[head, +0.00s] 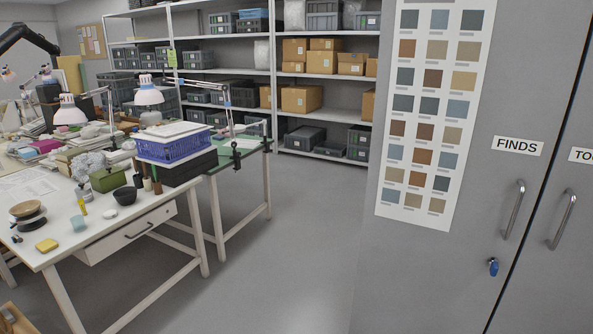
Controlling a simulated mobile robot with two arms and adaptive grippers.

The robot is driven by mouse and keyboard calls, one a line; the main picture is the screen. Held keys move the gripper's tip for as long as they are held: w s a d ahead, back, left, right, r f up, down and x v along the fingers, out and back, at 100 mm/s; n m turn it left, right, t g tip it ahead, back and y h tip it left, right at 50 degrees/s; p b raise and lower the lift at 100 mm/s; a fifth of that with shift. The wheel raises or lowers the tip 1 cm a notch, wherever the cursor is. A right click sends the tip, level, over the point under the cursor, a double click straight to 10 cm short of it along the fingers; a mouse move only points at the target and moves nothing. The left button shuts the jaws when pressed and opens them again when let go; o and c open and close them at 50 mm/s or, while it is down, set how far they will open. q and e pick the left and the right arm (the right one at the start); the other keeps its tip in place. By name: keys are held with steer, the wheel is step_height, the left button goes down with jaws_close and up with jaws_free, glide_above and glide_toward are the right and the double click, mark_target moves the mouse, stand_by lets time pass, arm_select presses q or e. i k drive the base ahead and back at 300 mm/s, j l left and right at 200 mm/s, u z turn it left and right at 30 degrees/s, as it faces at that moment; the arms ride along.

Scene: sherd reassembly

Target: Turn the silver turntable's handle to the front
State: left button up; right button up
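I cannot make out a turntable with a handle for certain. At the left end of the white table (110,236), a tan bowl (26,208) sits on a small round stand (31,222) with a grey and dark base. It is too small to tell whether this stand is the silver turntable, and no handle can be made out on it. Neither of my grippers is in view.
A grey FINDS cabinet (480,215) stands close at right. Shelving (340,87) lines the back. The middle floor (270,270) is clear.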

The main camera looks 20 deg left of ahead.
mark_target(14, 221)
steer(key=i+j+u, duration=0.1)
steer(key=i+u, duration=0.25)
steer(key=i, duration=0.15)
steer(key=i+u, duration=0.4)
steer(key=i+l+u, duration=0.2)
steer(key=i+u, duration=0.15)
steer(key=i, duration=0.2)
